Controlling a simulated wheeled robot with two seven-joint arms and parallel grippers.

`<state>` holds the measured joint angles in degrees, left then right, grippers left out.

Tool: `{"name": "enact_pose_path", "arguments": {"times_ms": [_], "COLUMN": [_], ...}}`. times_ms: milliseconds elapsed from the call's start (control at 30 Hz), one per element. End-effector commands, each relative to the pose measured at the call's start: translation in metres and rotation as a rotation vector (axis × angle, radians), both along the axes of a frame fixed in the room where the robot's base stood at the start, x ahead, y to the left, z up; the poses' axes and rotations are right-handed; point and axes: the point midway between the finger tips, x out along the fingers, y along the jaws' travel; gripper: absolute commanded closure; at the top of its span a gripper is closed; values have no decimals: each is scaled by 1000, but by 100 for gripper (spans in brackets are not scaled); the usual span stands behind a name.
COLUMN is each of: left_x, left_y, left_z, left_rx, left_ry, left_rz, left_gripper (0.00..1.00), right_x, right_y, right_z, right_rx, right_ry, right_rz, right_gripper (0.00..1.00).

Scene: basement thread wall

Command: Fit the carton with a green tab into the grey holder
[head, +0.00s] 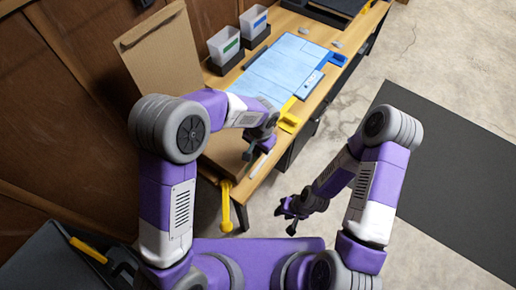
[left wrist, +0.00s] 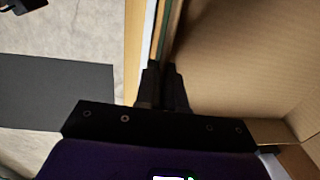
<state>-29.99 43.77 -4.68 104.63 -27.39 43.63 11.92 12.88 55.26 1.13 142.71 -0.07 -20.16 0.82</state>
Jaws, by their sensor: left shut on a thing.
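A light carton with a green tab (head: 228,45) stands upright at the back of the workbench, with its base in a dark grey holder (head: 226,65). I cannot tell how deep it sits. My left gripper (head: 249,150) is low over the near end of the bench, well away from that carton. In the left wrist view its fingers (left wrist: 162,88) are closed on a thin upright edge at the side of an open brown cardboard box (left wrist: 240,60). A dark green strip runs along that edge.
A similar carton with a blue tab (head: 254,22) stands to the right of the first. A blue sheet (head: 283,66) covers the middle of the bench (head: 318,92). A yellow object (head: 289,119) lies at the front edge. A dark mat (head: 425,175) lies on the open floor.

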Motion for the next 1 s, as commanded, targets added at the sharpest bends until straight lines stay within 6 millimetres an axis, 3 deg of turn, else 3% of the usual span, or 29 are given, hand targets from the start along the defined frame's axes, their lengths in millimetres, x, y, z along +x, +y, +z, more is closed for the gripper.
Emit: {"name": "enact_pose_path", "arguments": {"times_ms": [1000], "left_x": [0], "left_y": [0], "left_z": [-12], "left_rx": [0], "left_ry": [-1], "left_rz": [0], "left_gripper": [100], "right_x": [0], "right_y": [0], "right_z": [-11], "right_rx": [0], "right_ry": [0], "right_rz": [0], "right_gripper": [66]}}
